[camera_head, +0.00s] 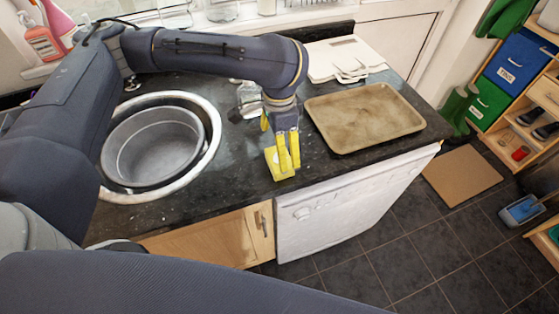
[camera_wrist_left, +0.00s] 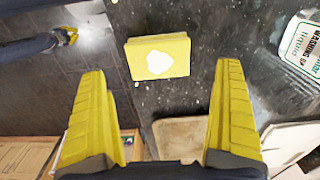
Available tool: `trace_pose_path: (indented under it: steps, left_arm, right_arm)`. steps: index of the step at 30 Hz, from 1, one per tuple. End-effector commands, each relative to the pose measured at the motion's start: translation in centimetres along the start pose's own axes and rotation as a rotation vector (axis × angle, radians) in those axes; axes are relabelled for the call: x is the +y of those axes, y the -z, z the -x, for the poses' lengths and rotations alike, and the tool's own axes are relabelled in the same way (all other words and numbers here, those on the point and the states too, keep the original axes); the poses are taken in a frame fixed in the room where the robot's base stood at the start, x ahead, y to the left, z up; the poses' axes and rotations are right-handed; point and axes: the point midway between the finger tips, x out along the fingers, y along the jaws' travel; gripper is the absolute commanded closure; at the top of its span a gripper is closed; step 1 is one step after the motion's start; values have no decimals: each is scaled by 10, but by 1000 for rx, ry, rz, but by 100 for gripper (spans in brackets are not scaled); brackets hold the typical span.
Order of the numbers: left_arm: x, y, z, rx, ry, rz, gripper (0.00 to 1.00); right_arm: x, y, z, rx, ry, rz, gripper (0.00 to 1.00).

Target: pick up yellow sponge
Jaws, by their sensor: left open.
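The yellow sponge (camera_wrist_left: 158,57) is a flat block with a white patch on its upper face. It lies on the dark speckled worktop near the front edge. In the head view the sponge (camera_head: 270,160) is partly hidden behind my left gripper (camera_head: 288,150). In the left wrist view the yellow fingers of my left gripper (camera_wrist_left: 160,72) are wide apart and empty. The sponge shows in the gap between them, beyond the fingertips and not touching them. My right gripper (camera_wrist_left: 68,37) shows small at the upper left of the wrist view; its jaw state is unclear.
A grey basin (camera_head: 158,145) sits in the round sink at left. A baking tray (camera_head: 365,115) lies right of the sponge. A clear bottle (camera_head: 249,98) stands behind my gripper. White boards (camera_head: 343,57) lie at the back. The worktop's front edge is close to the sponge.

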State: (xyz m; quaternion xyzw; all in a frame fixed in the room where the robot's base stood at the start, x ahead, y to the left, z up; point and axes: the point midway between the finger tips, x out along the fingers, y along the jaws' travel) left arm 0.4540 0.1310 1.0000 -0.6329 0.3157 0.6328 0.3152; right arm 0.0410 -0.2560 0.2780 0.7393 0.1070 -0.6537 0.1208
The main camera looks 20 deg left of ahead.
Motion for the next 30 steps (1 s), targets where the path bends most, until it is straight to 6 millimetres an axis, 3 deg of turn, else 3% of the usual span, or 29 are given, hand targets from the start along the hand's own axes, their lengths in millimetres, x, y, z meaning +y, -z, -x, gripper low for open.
trace_pose_path:
  steps: [11, 30]
  left_arm:
    - [1, 0, -14, -1, -1, 0, 0]
    - [2, 0, -61, -1, 0, 0, 0]
  right_arm:
    - [0, 0, 0, 0, 0, 0, 100]
    - [1, 0, 0, 0, -1, 0, 100]
